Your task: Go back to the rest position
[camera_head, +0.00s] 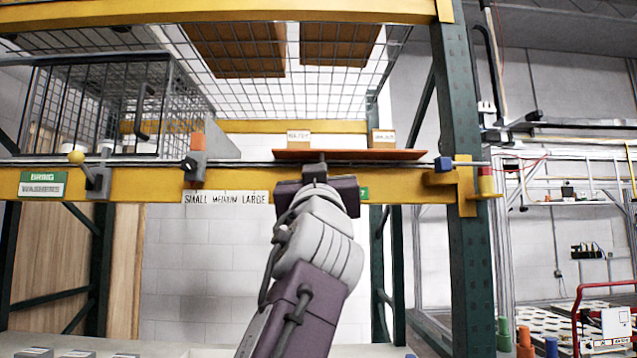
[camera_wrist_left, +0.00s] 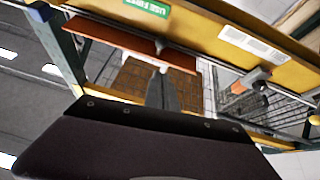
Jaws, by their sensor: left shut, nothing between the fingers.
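My left arm rises from the bottom middle of the head view to the yellow shelf beam. Its left gripper (camera_head: 316,172) is mostly hidden behind my purple wrist, just in front of the rail and below the red-brown board (camera_head: 350,155). In the left wrist view the grey fingers (camera_wrist_left: 161,88) are together, shut and empty. Their tips appear close to the pale mount (camera_wrist_left: 161,66) under the board; I cannot tell whether they touch it. My right gripper is in neither view.
The rail carries a grey slider with an orange block (camera_head: 197,141), a yellow ball knob (camera_head: 76,157) and a blue end piece (camera_head: 444,164). A wire cage (camera_head: 90,105) stands left. A green post (camera_head: 470,200) stands right. Coloured pegs (camera_head: 525,340) stand lower right.

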